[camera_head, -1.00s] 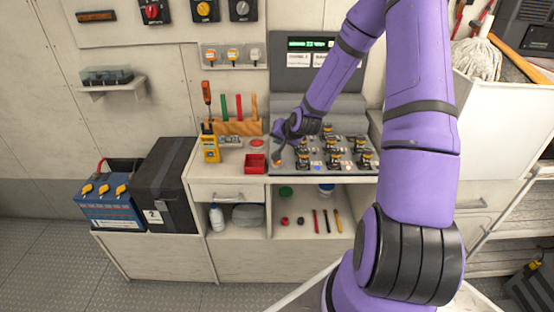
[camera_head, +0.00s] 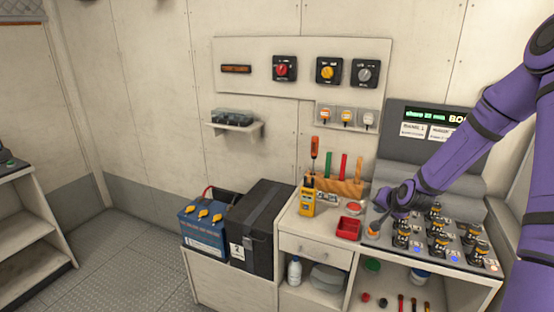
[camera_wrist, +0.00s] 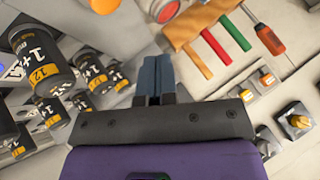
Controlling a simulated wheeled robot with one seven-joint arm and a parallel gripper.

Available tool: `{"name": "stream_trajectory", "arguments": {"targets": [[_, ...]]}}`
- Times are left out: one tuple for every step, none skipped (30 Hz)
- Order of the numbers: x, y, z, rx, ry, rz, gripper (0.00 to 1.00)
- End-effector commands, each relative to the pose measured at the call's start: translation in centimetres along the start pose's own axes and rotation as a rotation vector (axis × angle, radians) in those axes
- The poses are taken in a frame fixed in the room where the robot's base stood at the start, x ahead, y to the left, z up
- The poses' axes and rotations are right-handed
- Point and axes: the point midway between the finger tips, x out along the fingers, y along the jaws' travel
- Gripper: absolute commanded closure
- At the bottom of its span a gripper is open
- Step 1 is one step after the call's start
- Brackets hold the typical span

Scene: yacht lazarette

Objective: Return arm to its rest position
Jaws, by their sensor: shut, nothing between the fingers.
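My purple arm (camera_head: 455,150) comes in from the right in the head view and reaches left over the workbench. Black cylinders with orange bands (camera_wrist: 42,58) lie to the left of the fingers in that view.
A red tray (camera_head: 347,228), a yellow meter (camera_head: 307,200) and a wooden rack (camera_head: 345,186) of coloured tools stand left of my gripper. A black box (camera_head: 262,225) and blue battery (camera_head: 203,228) stand lower left. Open floor (camera_head: 125,275) lies at the left.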

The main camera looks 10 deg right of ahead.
Motion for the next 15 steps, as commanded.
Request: {"name": "stream_trajectory", "arguments": {"targets": [[-0.3,-0.3,-0.1,-0.012,-0.002,0.003,1.00],[-0.5,-0.5,-0.1,-0.021,-0.004,0.006,1.00],[-0.9,-0.9,-0.1,-0.039,-0.010,0.011,1.00],[-1.3,-1.3,-0.2,-0.057,-0.016,0.017,1.00],[-1.8,-1.6,-0.2,-0.076,-0.022,0.024,1.00],[-2.5,-2.2,-0.2,-0.104,-0.031,0.035,1.00],[-3.2,-2.8,-0.3,-0.128,-0.039,0.044,1.00],[-3.9,-3.2,-0.3,-0.151,-0.047,0.053,1.00],[-4.8,-3.9,-0.3,-0.182,-0.058,0.067,1.00],[-5.6,-4.4,-0.2,-0.206,-0.065,0.076,1.00],[-6.3,-4.8,-0.2,-0.228,-0.072,0.086,1.00],[-7.3,-5.5,-0.2,-0.255,-0.081,0.099,1.00],[-8.1,-5.9,-0.2,-0.275,-0.087,0.108,1.00],[-8.9,-6.4,-0.1,-0.296,-0.094,0.117,1.00],[-9.9,-7.0,-0.1,-0.321,-0.102,0.130,1.00]]}}
